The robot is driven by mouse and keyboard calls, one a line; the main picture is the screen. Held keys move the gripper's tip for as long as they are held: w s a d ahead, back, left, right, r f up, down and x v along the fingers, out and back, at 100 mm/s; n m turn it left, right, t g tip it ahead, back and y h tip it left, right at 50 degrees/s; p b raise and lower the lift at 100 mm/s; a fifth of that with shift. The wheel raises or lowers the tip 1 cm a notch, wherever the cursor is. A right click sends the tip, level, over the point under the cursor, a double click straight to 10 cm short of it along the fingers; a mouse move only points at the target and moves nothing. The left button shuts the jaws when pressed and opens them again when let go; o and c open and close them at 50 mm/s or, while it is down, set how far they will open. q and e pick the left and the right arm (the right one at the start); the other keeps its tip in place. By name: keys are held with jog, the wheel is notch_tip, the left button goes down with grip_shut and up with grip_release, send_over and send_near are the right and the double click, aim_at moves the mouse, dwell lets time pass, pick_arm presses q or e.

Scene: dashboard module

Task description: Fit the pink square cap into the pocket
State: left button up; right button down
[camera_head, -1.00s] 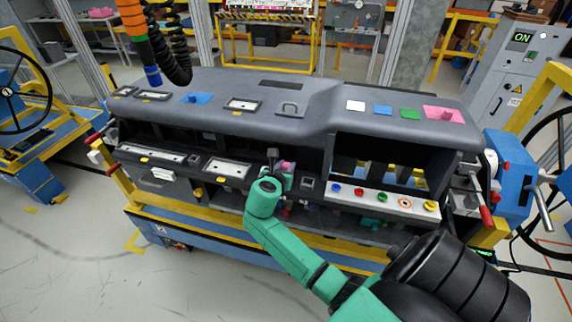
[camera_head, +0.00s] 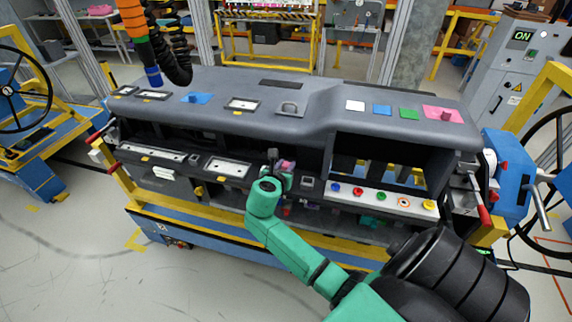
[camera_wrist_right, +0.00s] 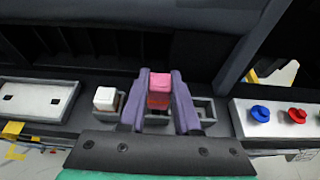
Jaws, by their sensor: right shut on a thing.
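In the right wrist view, my right gripper (camera_wrist_right: 158,88) has two purple fingers shut on the pink square cap (camera_wrist_right: 159,80). The cap's top is pink and its lower front looks red. The cap sits over a row of grey pockets on the dashboard's lower ledge. The pocket behind the fingers is mostly hidden, so I cannot tell whether the cap is inside it. A pocket (camera_wrist_right: 207,108) to the right shows partly. In the head view, the right gripper (camera_head: 281,168) is small and partly hidden by my green wrist. My left gripper is in neither view.
A white cap (camera_wrist_right: 105,97) sits in the pocket to the left. A panel of coloured buttons (camera_head: 385,197) is right of the pockets. The dashboard's overhang (camera_head: 270,122) lies above and behind the gripper. A pink plate (camera_head: 443,114) is on top at right.

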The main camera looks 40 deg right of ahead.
jog(key=shift+f+b, duration=0.5)
jog(key=shift+f, duration=1)
jog(key=c, duration=0.5)
grip_release()
jog(key=shift+c, duration=0.2)
jog(key=b+v, duration=0.2)
jog(key=v, duration=1.2)
jog(key=shift+a+b, duration=0.2)
jog(key=shift+b, duration=0.1)
jog(key=shift+s+r, duration=0.1)
jog(key=shift+s, duration=0.05)
